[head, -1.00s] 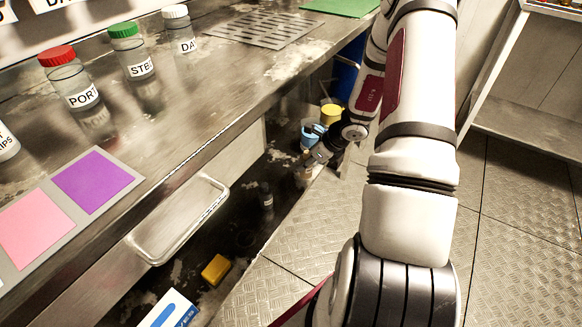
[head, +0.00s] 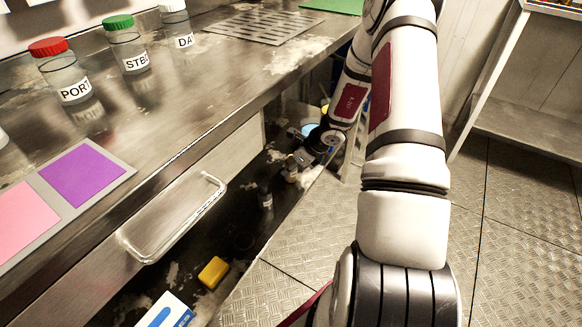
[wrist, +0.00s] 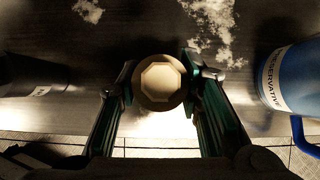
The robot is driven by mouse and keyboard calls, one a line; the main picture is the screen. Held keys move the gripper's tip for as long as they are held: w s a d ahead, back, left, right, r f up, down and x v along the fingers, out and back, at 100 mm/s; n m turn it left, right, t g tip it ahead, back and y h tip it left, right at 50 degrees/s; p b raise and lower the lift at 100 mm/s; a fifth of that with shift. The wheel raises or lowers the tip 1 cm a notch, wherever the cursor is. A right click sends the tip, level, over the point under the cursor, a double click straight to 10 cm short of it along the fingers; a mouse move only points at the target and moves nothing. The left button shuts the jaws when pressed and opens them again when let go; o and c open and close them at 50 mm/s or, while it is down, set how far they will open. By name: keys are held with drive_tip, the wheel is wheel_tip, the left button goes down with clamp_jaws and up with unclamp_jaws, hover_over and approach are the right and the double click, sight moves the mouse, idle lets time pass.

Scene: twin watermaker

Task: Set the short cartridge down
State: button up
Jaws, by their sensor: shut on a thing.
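My gripper (wrist: 160,85) is shut on the short cartridge (wrist: 160,82), whose pale round top with an eight-sided cap sits between the two fingers in the wrist view. In the head view my gripper (head: 293,163) is low over the dark lower shelf (head: 240,220) beneath the bench, and only a small pale part of the cartridge (head: 290,176) shows below it. I cannot tell whether the cartridge's base touches the shelf.
A blue container labelled preservative (wrist: 288,80) is close on the right in the wrist view. A yellow block (head: 213,271) and a white-and-blue box (head: 165,312) are nearer on the shelf.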

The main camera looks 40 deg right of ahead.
drive_tip(key=shift+f, duration=0.25)
drive_tip(key=o, duration=1.3)
drive_tip(key=shift+c, duration=0.2)
drive_tip(key=shift+r, duration=0.1)
drive_tip(key=shift+r, duration=0.15)
drive_tip(key=p+v, duration=0.4)
drive_tip(key=v, duration=0.8)
drive_tip(key=shift+p, duration=0.3)
